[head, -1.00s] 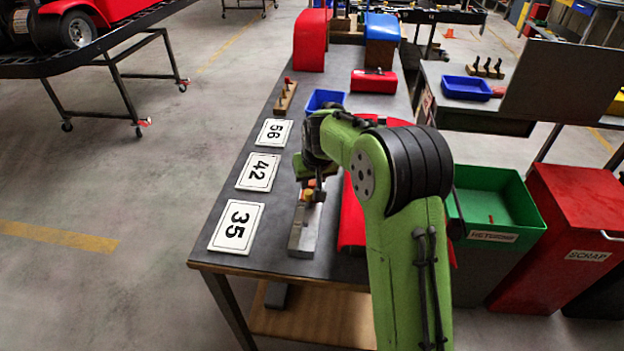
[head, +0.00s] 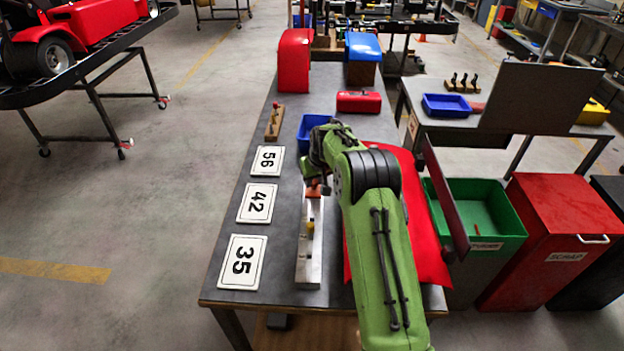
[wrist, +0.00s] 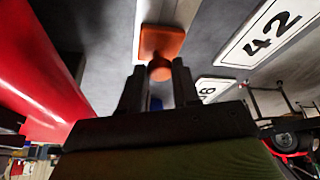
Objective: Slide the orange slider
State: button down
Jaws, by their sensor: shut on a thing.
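The orange slider (head: 313,192) sits at the far end of a grey metal rail (head: 309,262) on the dark table. In the wrist view the orange slider (wrist: 162,40) shows as a square plate with a round knob. My gripper (wrist: 158,78) is shut on that knob, one finger on each side. In the head view my gripper (head: 316,184) is partly hidden by my green arm.
Number plates 35 (head: 242,262), 42 (head: 257,204) and 56 (head: 267,161) lie left of the rail. A red sheet (head: 420,245) lies to the right. A blue bin (head: 312,128) stands beyond the rail, and a red toolbox (head: 358,101) farther back.

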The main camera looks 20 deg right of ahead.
jog(key=shift+w+d+r, duration=0.1)
jog(key=shift+w+r, duration=0.05)
jog(key=shift+w, duration=0.15)
jog(key=c, duration=1.2)
grip_release()
jog(key=o, duration=0.4)
jog(key=shift+w, duration=0.1)
jog(key=p+v, duration=0.1)
jog(key=v, duration=0.6)
jog(key=p+v, duration=0.1)
jog(key=v, duration=0.7)
jog(key=shift+s+r, duration=0.2)
jog(key=shift+s, duration=0.15)
